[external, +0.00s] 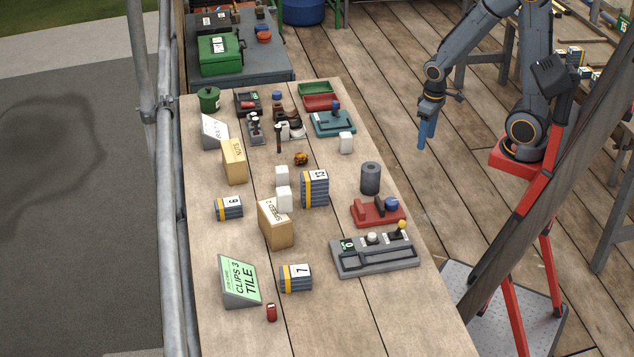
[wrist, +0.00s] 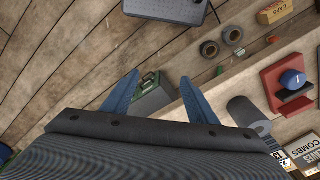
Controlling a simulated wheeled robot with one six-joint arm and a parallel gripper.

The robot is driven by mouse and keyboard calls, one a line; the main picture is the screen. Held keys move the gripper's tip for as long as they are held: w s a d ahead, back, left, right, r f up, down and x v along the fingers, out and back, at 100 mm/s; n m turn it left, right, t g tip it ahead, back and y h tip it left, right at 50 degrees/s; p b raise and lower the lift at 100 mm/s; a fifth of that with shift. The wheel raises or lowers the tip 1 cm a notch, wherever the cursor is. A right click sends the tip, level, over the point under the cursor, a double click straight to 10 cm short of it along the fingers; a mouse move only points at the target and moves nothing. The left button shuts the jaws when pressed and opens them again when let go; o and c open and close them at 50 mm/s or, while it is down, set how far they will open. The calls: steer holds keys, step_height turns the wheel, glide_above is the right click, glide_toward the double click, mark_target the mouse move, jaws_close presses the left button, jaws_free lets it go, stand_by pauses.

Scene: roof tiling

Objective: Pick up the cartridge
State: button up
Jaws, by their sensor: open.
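My gripper (external: 427,130) hangs to the right of the wooden bench, above the deck and clear of the bench items. In the wrist view its two blue fingers (wrist: 157,88) are spread apart with nothing held between them. No item is plainly marked as the cartridge, and I cannot tell which it is. Candidates include a dark grey cylinder (external: 370,178) standing near the bench's right edge and a small red item (external: 271,312) at the near end. Strapped grey packs marked 6 (external: 229,208), 7 (external: 295,278) and 12 (external: 314,188) also lie on the bench.
A red fixture with a blue knob (external: 378,212) and a grey fixture (external: 375,253) sit along the bench's right side. Tan boxes (external: 276,224) and a green sign (external: 240,281) stand on the left. Scaffold poles (external: 169,200) run along the left edge. The near bench end is mostly clear.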

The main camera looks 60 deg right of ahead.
steer(key=w+a+r+n+p, duration=0.2)
steer(key=w+a+r, duration=0.2)
steer(key=w+a, duration=0.65)
step_height(320, 180, up, 7)
steer(key=n+y+p, duration=0.1)
steer(key=n+p, duration=0.3)
steer(key=n, duration=0.3)
glide_above(284, 190)
steer(key=shift+s+d, duration=0.25)
steer(key=shift+s, duration=0.2)
steer(key=shift+a+f, duration=0.2)
steer(key=shift+a, duration=0.05)
steer(key=shift+w+a+f+p, duration=0.15)
steer(key=shift+f+p, duration=0.5)
steer(key=shift+f, duration=0.55)
steer(key=shift+w+d+f+p, duration=0.15)
steer(key=shift+f+p, duration=0.45)
steer(key=shift+f, duration=0.65)
steer(key=shift+w+a+f+p, duration=0.15)
steer(key=shift+f+p, duration=0.5)
steer(key=shift+f, duration=0.55)
steer(key=shift+c, duration=0.4)
steer(key=c, duration=1.2)
